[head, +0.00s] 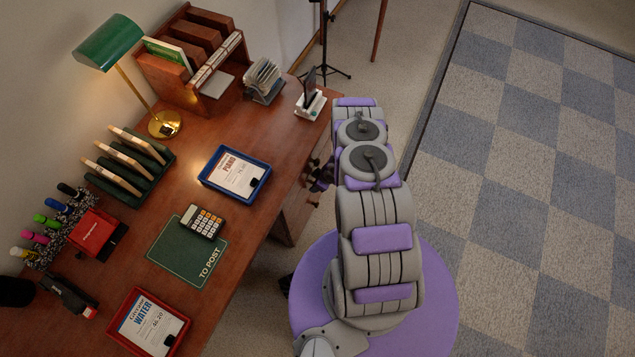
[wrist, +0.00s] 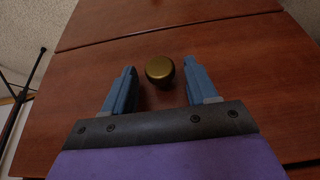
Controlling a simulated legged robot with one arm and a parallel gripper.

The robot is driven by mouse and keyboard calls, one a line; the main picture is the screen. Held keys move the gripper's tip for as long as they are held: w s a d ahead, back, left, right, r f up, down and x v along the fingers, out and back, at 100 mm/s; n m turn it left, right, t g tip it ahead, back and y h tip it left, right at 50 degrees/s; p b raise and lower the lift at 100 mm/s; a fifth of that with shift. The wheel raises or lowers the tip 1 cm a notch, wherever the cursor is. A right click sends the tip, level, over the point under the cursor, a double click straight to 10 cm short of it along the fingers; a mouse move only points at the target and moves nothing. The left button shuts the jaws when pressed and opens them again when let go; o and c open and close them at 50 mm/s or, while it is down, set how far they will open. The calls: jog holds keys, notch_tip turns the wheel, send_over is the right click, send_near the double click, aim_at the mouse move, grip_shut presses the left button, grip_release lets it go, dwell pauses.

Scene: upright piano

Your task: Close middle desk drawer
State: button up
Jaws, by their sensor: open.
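A brown wooden drawer front (wrist: 245,75) with a round brass knob (wrist: 159,70) fills most of the wrist view. My gripper (wrist: 161,66) is open, with one blue finger on each side of the knob. Gaps show between the knob and both fingers, and I cannot tell any contact. In the head view my gripper (head: 321,174) is small and dark at the desk's right edge, partly behind my arm. The desk's drawer side (head: 296,207) shows there below the top. I cannot tell how far this drawer stands out.
Another wooden panel (wrist: 170,18) lies beyond a seam in the wrist view. The desk top (head: 285,150) holds a blue tray (head: 262,187), a calculator (head: 202,222), a green lamp (head: 110,42) and a phone on a stand (head: 311,103). A black tripod (head: 323,50) stands behind the desk. Checkered carpet (head: 530,200) at right is clear.

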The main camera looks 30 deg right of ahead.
jog(key=p+v, duration=0.4)
jog(key=v, duration=1.3)
jog(key=shift+p, duration=0.3)
jog(key=shift+s+r, duration=0.1)
jog(key=shift+s, duration=0.05)
